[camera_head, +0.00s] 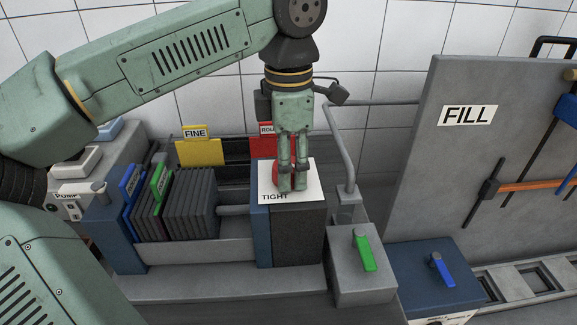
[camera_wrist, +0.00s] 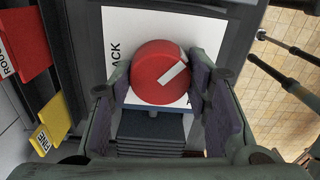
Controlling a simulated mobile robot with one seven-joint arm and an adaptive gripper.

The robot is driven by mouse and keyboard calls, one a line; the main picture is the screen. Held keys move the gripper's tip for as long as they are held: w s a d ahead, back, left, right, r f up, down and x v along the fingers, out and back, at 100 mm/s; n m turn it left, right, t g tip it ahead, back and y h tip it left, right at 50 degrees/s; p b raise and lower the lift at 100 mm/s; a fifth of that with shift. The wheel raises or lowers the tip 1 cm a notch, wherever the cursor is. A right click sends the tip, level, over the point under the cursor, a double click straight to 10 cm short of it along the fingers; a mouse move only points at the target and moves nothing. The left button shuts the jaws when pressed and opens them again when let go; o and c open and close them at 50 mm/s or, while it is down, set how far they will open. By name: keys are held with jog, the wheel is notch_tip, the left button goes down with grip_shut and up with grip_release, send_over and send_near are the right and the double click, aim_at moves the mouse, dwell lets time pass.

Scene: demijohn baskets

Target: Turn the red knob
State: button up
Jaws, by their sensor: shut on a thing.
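The red knob (camera_head: 275,172) sits on a white plate (camera_head: 312,182) marked "TIGHT", on top of a dark block with a blue end. My gripper (camera_head: 292,187) reaches straight down over it and hides most of it in the head view. In the wrist view the knob (camera_wrist: 150,80) is round, with a white pointer mark slanting to its upper right edge. My two fingers are closed against its left and right sides. The plate (camera_wrist: 145,22) shows part of a word, "ACK", at the left; other lettering is mostly hidden by the right finger.
Dark filter plates (camera_head: 190,205) with blue and green tags stand left of the block. A yellow "FINE" sign (camera_head: 198,152) and a red sign (camera_head: 262,147) stand behind. A grey bent pipe (camera_head: 340,150), a green lever (camera_head: 364,252) and a blue lever (camera_head: 442,270) are to the right.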

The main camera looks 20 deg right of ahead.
jog(key=n+b, duration=0.1)
jog(key=n, duration=1.1)
jog(key=shift+n, duration=0.4)
jog(key=n, duration=1.2)
jog(key=shift+n, duration=0.4)
jog(key=o, duration=1.2)
